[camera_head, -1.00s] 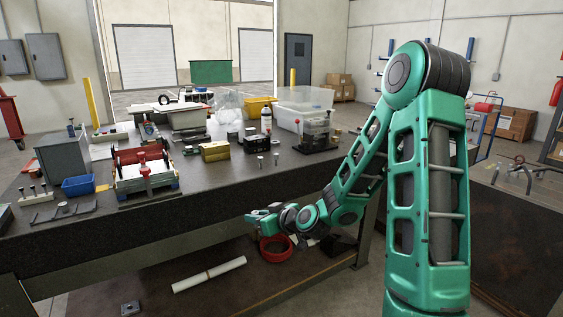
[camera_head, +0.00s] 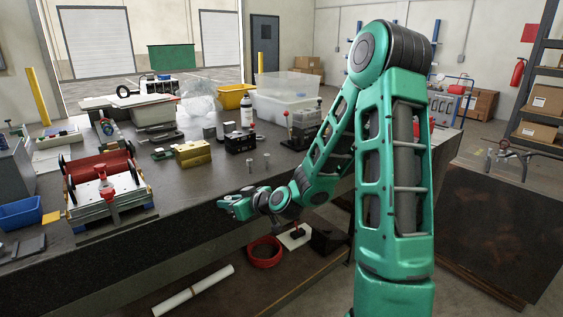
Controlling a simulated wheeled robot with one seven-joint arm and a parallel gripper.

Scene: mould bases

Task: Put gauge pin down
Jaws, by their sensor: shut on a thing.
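My gripper (camera_head: 228,204) is at the front edge of the dark workbench (camera_head: 190,217), low in the middle of the view. It is shut on the gauge pin, but the pin is too small and too covered by the fingers to make out. Two small metal pins stand upright on the bench top beyond the gripper, the left one (camera_head: 250,166) and the right one (camera_head: 267,161). They are apart from the gripper.
A brass block (camera_head: 193,152), a black box (camera_head: 239,143) and a white bottle (camera_head: 247,113) stand behind the pins. The bench top between the fixture and the pins is mostly clear. A red ring (camera_head: 264,253) lies below.

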